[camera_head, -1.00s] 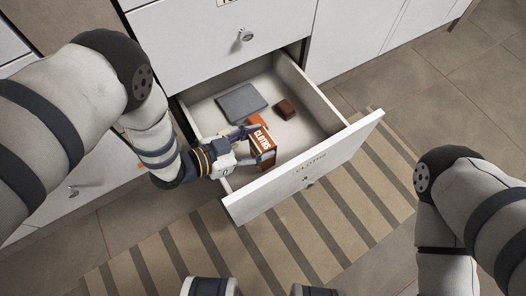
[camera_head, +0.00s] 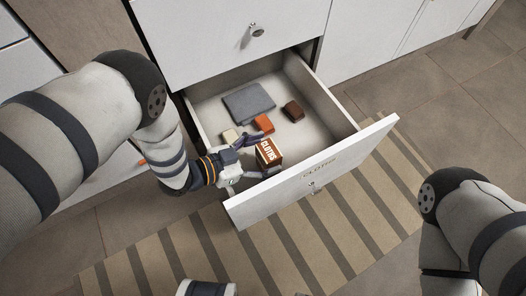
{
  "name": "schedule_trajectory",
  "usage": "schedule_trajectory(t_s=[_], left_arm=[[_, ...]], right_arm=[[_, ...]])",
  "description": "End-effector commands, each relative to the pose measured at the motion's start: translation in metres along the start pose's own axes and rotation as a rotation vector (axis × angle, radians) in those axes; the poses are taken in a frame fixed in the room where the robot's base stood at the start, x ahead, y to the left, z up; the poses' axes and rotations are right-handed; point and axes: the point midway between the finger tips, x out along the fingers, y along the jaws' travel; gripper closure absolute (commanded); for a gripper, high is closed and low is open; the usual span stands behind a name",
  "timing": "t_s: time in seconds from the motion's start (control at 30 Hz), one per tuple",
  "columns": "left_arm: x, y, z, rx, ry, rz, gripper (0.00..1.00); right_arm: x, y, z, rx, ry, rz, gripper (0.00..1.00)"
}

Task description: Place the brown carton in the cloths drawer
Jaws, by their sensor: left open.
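The cloths drawer (camera_head: 347,126) is pulled out, with a label on its white front. The brown carton (camera_head: 270,155), an orange-brown box with white lettering, is inside at the front left corner, upright or nearly so. Its base is hidden, so I cannot tell whether it touches the drawer floor. My left gripper (camera_head: 257,150) reaches over the drawer's left wall, its fingers open on either side of the carton.
In the drawer lie a folded grey cloth (camera_head: 248,102), a dark brown block (camera_head: 293,111), an orange block (camera_head: 264,124) and a cream block (camera_head: 230,136). The drawer's right part is clear. A striped rug (camera_head: 300,232) lies on the tiles below.

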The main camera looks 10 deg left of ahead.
Motion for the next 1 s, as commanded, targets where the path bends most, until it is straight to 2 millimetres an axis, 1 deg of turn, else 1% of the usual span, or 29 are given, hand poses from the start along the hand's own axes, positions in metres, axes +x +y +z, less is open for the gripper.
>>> schedule_trajectory(t_s=[0.03, 0.07, 0.17, 0.3, 0.4, 0.5, 0.6, 0.67, 1.0], left_arm=[[-0.002, 0.000, -0.005, 0.002, 0.001, 0.000, 0.29], [-0.007, -0.001, -0.005, 0.001, 0.000, -0.001, 0.29], [-0.030, -0.001, -0.007, 0.002, -0.001, -0.003, 0.29], [-0.071, -0.002, -0.008, 0.001, -0.001, -0.005, 0.29], [-0.095, -0.001, -0.007, 0.002, 0.000, -0.004, 0.29], [-0.111, -0.001, -0.005, 0.001, 0.001, -0.002, 0.29], [-0.119, 0.000, -0.004, 0.001, 0.000, -0.001, 0.29], [-0.121, 0.000, -0.003, 0.001, 0.000, 0.000, 0.29], [-0.121, 0.000, -0.003, 0.000, 0.000, 0.000, 0.29]], right_arm=[[-0.002, 0.000, 0.001, 0.001, 0.005, 0.000, 0.60], [-0.003, 0.000, 0.002, 0.001, 0.008, 0.000, 0.60], [-0.011, 0.000, 0.005, 0.003, 0.026, -0.001, 0.60], [-0.022, -0.001, 0.008, 0.006, 0.054, -0.003, 0.60], [-0.028, -0.001, 0.009, 0.008, 0.069, -0.004, 0.60], [-0.031, -0.002, 0.009, 0.009, 0.079, -0.005, 0.60], [-0.032, -0.002, 0.009, 0.010, 0.083, -0.006, 0.60], [-0.033, -0.002, 0.009, 0.010, 0.084, -0.006, 0.60], [-0.032, -0.002, 0.008, 0.010, 0.083, -0.006, 0.60]])
